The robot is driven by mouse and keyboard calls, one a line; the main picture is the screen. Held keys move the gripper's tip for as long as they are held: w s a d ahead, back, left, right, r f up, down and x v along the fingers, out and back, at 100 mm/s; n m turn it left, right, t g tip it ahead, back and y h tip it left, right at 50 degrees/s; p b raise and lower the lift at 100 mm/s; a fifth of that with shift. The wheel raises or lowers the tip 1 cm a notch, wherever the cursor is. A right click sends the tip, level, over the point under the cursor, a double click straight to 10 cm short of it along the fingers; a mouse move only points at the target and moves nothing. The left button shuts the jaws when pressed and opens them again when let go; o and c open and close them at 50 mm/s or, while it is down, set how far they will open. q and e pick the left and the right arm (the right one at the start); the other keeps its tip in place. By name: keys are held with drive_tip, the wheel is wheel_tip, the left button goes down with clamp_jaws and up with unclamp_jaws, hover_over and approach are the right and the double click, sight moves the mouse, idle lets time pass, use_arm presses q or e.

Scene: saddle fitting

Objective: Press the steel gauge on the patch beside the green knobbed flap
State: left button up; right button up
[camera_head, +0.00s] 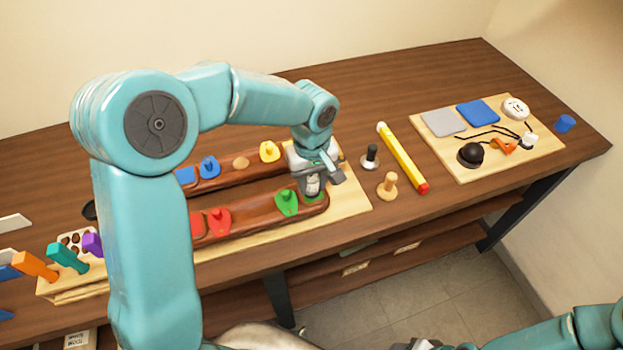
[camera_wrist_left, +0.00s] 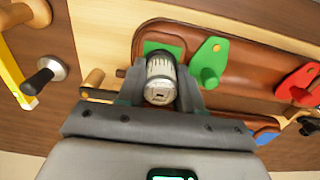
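My left gripper (camera_head: 315,180) is shut on the steel gauge (camera_wrist_left: 160,82), a short silver cylinder with dark marks. The gauge also shows in the head view (camera_head: 312,185), upright between the fingers, at the right end of the front brown leather strip (camera_head: 258,214). The green patch (camera_wrist_left: 168,47) lies at the gauge's far end in the wrist view, partly covered by it. I cannot tell whether the gauge touches it. The green knobbed flap (camera_head: 287,203) lies just left of the patch; it also shows in the wrist view (camera_wrist_left: 209,62). My right gripper shows only partly at the bottom edge (camera_head: 428,345).
The red flap (camera_head: 218,221) is further left on the strip. A rear strip bears blue and yellow flaps (camera_head: 269,151). A dark-knobbed tool (camera_head: 370,157), a wooden peg (camera_head: 387,184) and a yellow bar (camera_head: 402,158) stand or lie right of the gripper. A board (camera_head: 463,172) with small items lies further right.

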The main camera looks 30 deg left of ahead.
sight(311, 178)
use_arm(q)
drive_tip(key=o, duration=0.4)
wheel_tip(311, 178, up, 16)
drive_tip(key=shift+r, duration=0.15)
drive_tip(key=shift+s, duration=0.1)
